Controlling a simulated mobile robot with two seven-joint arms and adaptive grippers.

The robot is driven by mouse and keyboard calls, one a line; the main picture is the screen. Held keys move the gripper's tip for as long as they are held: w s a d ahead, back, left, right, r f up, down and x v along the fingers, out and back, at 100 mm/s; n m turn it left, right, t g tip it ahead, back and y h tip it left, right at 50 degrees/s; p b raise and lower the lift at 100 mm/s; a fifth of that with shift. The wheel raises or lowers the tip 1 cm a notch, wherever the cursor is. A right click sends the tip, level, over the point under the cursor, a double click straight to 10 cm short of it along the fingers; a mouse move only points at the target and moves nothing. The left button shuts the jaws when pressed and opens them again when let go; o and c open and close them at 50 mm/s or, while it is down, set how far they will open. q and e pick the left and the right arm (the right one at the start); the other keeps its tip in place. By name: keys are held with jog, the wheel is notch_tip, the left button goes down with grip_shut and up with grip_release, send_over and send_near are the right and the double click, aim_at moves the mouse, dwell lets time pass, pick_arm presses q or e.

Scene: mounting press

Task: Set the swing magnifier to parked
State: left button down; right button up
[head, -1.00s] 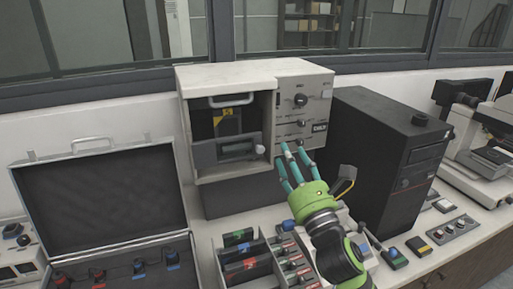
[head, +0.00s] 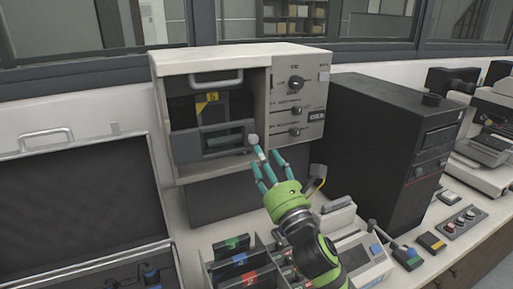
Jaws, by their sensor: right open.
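The mounting press (head: 215,62) is a cream cabinet with an open bay on its left and a control panel on its right. My right gripper (head: 264,158), green with teal fingers, is open and empty just below and right of this knob. Its fingertips look close to the knob; I cannot tell whether they touch. My left gripper is out of view.
The control panel has several dark knobs (head: 296,83). A black computer tower (head: 391,140) stands to the right. An open case (head: 80,205) lies at left. A rack of coloured cartridges (head: 238,262) and small devices occupy the bench front.

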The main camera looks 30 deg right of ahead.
aim_at(254, 140)
jog(key=p+x, duration=0.1)
jog(key=x, duration=0.3)
jog(key=shift+r, duration=0.15)
jog(key=shift+w, duration=0.45)
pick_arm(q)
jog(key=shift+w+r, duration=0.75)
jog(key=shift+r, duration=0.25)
pick_arm(e)
jog(key=shift+r, duration=0.1)
grip_shut()
